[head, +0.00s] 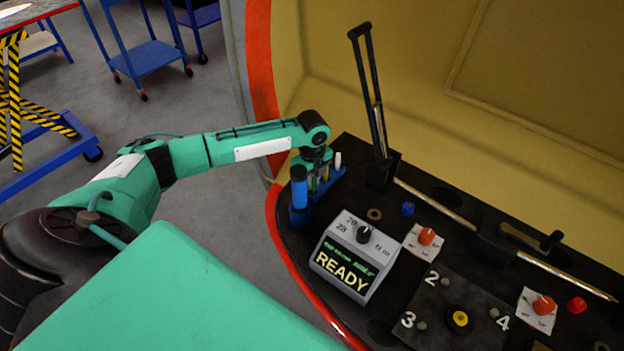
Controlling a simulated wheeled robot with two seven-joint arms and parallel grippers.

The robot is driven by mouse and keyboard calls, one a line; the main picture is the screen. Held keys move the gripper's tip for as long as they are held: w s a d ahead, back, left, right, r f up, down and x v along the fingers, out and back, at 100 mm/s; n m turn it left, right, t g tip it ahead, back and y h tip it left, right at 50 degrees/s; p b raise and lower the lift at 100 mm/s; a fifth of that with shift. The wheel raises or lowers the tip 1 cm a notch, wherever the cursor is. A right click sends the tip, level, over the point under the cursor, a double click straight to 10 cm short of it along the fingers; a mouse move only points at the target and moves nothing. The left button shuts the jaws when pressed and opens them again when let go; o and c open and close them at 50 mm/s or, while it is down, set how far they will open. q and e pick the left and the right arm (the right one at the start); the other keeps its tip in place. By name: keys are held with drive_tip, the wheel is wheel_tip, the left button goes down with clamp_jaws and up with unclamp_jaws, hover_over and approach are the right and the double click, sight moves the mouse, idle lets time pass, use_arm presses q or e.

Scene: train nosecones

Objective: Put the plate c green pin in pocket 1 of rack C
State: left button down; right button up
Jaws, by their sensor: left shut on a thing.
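My left gripper (316,184) points down at a small blue rack (331,186) on the left end of the dark console. It is shut on a thin piece, which I take to be the green pin; the fingers mostly hide it. A white-topped pin (338,160) and a yellowish pin stand upright by the fingers in the rack. The pocket numbers and the rack's letter are not readable here. I cannot tell whether the held pin is inside a pocket or just above it. My right gripper is not in view.
A grey box reading READY (352,262), a tall black lever (372,100), orange knobs (427,236) and a numbered plate (472,290) crowd the console. Blue carts (150,57) stand on the floor behind.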

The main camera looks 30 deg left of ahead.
use_arm(q)
drive_tip(key=c, duration=1.4)
unclamp_jaws()
drive_tip(key=shift+f, duration=0.1)
wheel_tip(320, 180, up, 12)
drive_tip(key=shift+r, duration=0.2)
